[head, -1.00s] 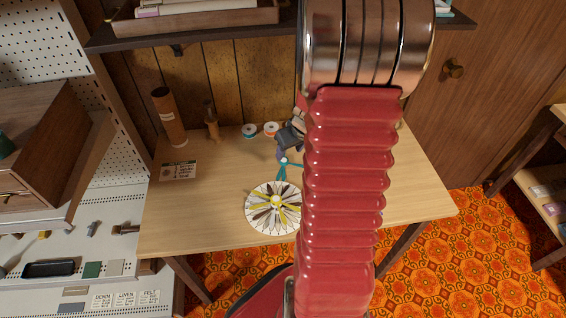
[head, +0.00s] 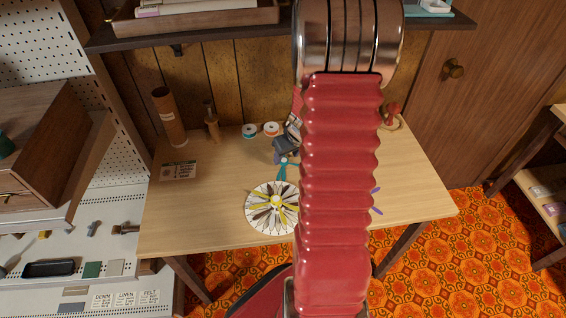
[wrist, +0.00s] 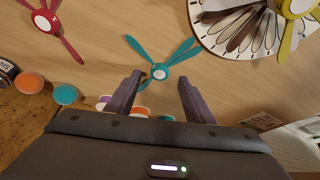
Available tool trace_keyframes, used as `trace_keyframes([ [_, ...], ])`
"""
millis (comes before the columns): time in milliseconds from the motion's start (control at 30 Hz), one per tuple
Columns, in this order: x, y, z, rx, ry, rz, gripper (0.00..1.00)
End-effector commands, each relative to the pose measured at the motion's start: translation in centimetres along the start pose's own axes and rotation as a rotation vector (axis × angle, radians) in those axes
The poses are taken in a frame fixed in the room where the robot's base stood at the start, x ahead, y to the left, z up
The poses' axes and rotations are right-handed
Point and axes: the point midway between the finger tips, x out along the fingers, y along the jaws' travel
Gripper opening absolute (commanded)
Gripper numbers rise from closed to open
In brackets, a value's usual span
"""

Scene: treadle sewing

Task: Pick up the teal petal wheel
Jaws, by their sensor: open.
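The teal petal wheel (wrist: 161,71) lies on the table in the wrist view, with slim teal petals around a pale-centred hub. In the head view the teal petal wheel (head: 284,168) shows just below my gripper (head: 286,148), left of my red arm. In the wrist view my gripper (wrist: 160,79) is open. Its two dark fingers stand apart, with the teal hub showing between and just beyond their tips. Nothing is held; I cannot tell how high the tips are above the table.
A white round dial (head: 259,222) with yellow and brown petals lies near the front edge. A red petal wheel (wrist: 47,21) lies upper left in the wrist view. My arm hides the table's middle.

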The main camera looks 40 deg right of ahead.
Motion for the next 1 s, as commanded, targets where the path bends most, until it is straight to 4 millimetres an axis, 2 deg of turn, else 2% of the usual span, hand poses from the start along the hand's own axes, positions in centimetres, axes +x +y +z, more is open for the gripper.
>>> trace_keyframes([
  [100, 1.4, 0.0, 0.0, 0.002, -0.002, -0.002, 0.48],
  [300, 2.7, 0.0, -0.1, 0.000, 0.000, 0.000, 0.48],
  [867, 2.9, 0.0, -0.1, 0.000, 0.001, 0.000, 0.48],
  [1000, 2.9, 0.0, -0.1, 0.000, 0.001, 0.000, 0.40],
])
